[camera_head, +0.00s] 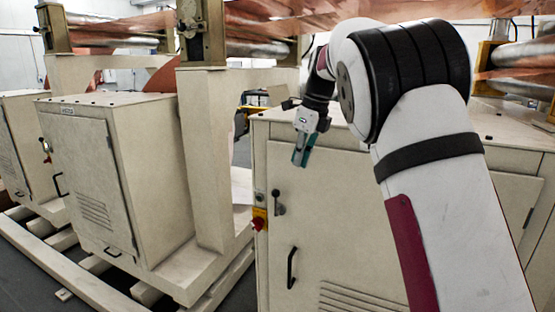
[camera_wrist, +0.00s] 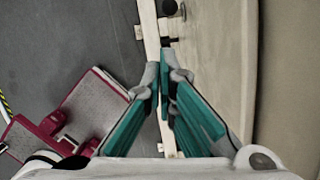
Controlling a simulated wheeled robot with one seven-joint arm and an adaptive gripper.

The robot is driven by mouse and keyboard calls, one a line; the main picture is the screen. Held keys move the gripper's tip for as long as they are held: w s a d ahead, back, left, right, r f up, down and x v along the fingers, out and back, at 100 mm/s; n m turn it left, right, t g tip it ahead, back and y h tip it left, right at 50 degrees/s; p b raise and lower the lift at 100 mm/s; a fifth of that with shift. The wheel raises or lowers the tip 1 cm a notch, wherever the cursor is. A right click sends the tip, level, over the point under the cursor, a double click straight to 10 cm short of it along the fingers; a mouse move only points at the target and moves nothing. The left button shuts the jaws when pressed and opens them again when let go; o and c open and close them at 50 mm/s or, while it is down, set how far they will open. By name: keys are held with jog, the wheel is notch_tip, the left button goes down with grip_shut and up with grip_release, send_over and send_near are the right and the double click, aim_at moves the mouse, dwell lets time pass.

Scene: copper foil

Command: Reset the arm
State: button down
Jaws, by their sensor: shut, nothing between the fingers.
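My arm (camera_head: 430,150), white with black bands and a maroon panel, rises from the lower right of the head view and bends over at the top. My gripper (camera_head: 300,158) hangs from its far end, pointing down in front of the nearer beige cabinet (camera_head: 335,215). In the wrist view the teal fingers of my gripper (camera_wrist: 164,75) converge at their tips, shut with nothing between them. The fingertips look apart from the cabinet in the head view, though the exact gap is hard to tell.
The cabinet has a black handle (camera_head: 291,268), a latch (camera_head: 279,203) and a red knob (camera_head: 258,223). Another cabinet (camera_head: 85,180) stands at left on beige rails. Copper foil (camera_head: 290,10) runs over rollers above. Grey floor (camera_wrist: 60,45) is open at left in the wrist view.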

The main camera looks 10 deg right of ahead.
jog(key=s+r+n+t, duration=0.1)
jog(key=s+r+n, duration=0.2)
jog(key=s+n, duration=0.5)
jog(key=s+r+n, duration=0.2)
jog(key=s+n, duration=0.2)
jog(key=s, duration=0.8)
jog(key=s+f+n+h, duration=0.1)
jog(key=s+f+n, duration=0.3)
jog(key=s+n, duration=0.3)
jog(key=s+f+n+t+h, duration=0.1)
jog(key=s+f+n, duration=0.4)
jog(key=s, duration=0.9)
jog(key=n, duration=0.3)
jog(key=shift+s+f+t, duration=0.15)
jog(key=shift+f+t, duration=0.15)
